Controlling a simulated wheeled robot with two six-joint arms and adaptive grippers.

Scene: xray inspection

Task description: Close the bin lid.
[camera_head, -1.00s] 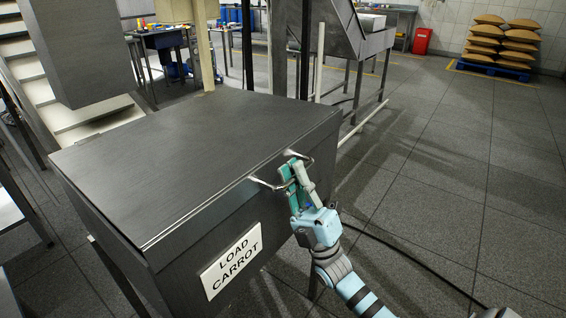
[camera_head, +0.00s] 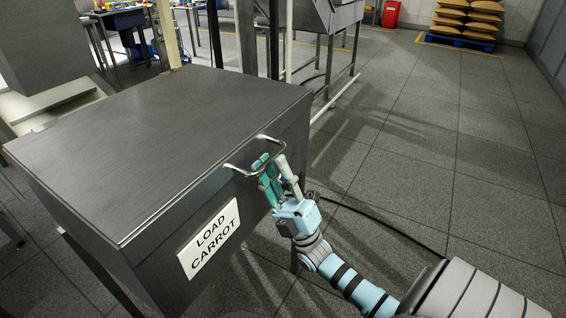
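The bin (camera_head: 155,260) is a dark grey metal box with a "LOAD CARROT" label (camera_head: 209,238) on its front. Its flat lid (camera_head: 170,125) lies down over the top, level with the rim. A curved metal handle (camera_head: 233,170) sticks out from the lid's front edge. My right gripper (camera_head: 271,163) is at the handle's right part, with its teal and white fingers pointing up and spread apart. The fingertips overlap the handle in view, and I cannot tell whether they touch it. My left gripper is not in view.
A grey metal housing (camera_head: 38,40) stands at the left, by the bin's back. Metal posts (camera_head: 245,35) and a machine frame (camera_head: 325,20) stand behind the bin. A dark cable (camera_head: 385,225) crosses the floor at the right. The tiled floor (camera_head: 450,150) there is otherwise clear.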

